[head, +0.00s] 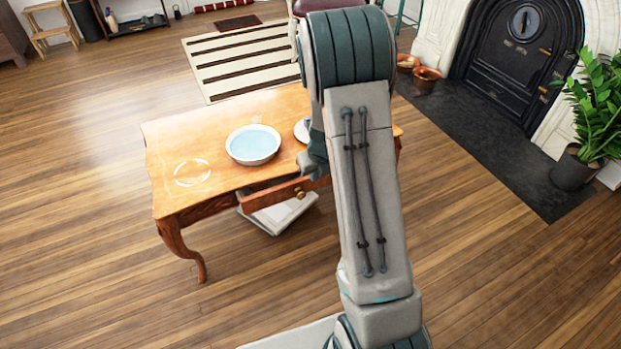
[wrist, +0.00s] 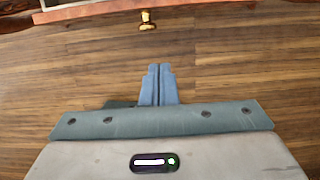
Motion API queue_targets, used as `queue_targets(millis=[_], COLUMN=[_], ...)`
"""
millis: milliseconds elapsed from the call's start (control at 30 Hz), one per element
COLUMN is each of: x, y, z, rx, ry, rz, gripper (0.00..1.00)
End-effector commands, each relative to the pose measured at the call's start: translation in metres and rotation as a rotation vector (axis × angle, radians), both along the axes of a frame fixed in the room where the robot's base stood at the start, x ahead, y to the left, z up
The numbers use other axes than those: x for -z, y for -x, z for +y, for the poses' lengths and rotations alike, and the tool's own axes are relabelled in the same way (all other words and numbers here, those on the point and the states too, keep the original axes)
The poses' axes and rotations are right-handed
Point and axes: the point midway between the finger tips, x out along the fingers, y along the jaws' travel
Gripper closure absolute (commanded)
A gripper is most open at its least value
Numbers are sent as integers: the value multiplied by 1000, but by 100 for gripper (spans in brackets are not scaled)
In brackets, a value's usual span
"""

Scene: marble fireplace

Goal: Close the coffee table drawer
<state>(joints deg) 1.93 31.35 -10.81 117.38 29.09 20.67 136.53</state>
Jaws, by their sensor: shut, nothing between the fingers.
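The wooden coffee table (head: 222,128) stands left of centre in the head view. Its drawer (head: 272,197) is pulled partly out at the near side, with a round brass knob (head: 300,194) on its front. My arm hides the drawer's right part. In the wrist view the drawer front (wrist: 95,9) crosses the top edge, and the knob (wrist: 147,20) hangs just beyond my fingertips. My gripper (wrist: 158,68) is shut and empty, pointing at the knob, with a small gap visible between them. In the head view my arm hides the fingers.
A white bowl (head: 253,144) with pale blue inside and a partly hidden white dish (head: 301,130) are on the tabletop. Pale books or boxes (head: 282,214) lie below the drawer. A potted plant (head: 574,168) stands by the fireplace (head: 515,60) at right.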

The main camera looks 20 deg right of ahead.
Motion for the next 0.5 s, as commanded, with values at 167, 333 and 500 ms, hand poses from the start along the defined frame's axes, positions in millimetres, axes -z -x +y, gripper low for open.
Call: queue_targets(millis=[167, 333, 500], x=[34, 71, 95], y=[-6, -15, -29], z=[0, 1, 3], rx=[-1, -3, -5], ry=[1, 1, 3], rz=[3, 3, -2], gripper=[100, 100, 100])
